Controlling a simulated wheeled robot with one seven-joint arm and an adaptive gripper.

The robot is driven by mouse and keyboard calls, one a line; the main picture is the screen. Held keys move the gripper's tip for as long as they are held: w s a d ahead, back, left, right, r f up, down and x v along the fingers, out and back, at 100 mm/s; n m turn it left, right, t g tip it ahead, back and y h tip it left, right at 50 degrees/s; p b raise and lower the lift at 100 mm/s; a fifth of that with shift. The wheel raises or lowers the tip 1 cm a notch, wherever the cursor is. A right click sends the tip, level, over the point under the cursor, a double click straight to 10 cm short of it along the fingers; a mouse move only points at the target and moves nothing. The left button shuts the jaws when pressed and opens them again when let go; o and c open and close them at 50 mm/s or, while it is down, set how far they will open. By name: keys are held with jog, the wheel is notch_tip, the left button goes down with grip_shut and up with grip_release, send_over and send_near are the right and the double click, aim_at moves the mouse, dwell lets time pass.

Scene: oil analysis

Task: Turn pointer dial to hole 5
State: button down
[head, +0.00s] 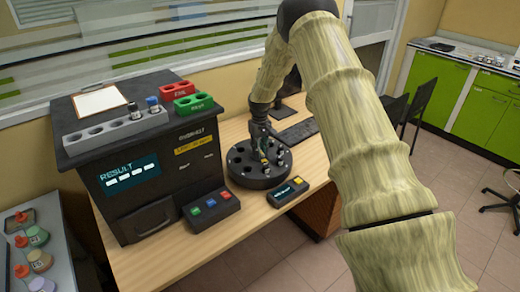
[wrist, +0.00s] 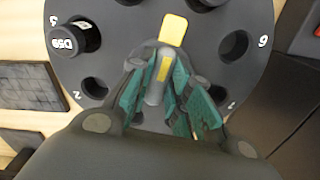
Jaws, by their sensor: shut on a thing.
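The pointer dial (wrist: 158,85) is a grey knob with a yellow stripe, in the middle of a round black carousel (wrist: 110,55) with numbered holes. A yellow pointer tip (wrist: 173,29) points to the top of the wrist view, left of hole 6 (wrist: 234,45). Numbers 1, 2, 3 and 6 are readable; the hole 5 label is not visible. My gripper (wrist: 165,90), with teal finger pads, is shut on the dial. In the head view my gripper (head: 263,140) reaches down onto the carousel (head: 248,181), partly hiding its middle.
A dark-capped vial marked D59 (wrist: 72,41) sits by number 3. A button box (head: 212,209) and a small display box (head: 288,192) stand in front of the carousel. The large black analyzer (head: 150,165) is to the left, a keyboard (head: 299,131) to the right.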

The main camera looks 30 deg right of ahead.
jog(key=shift+w+r+m, duration=0.1)
jog(key=shift+m, duration=0.8)
jog(key=c, duration=1.3)
grip_release()
notch_tip(320, 180, up, 12)
jog(key=shift+f, duration=0.1)
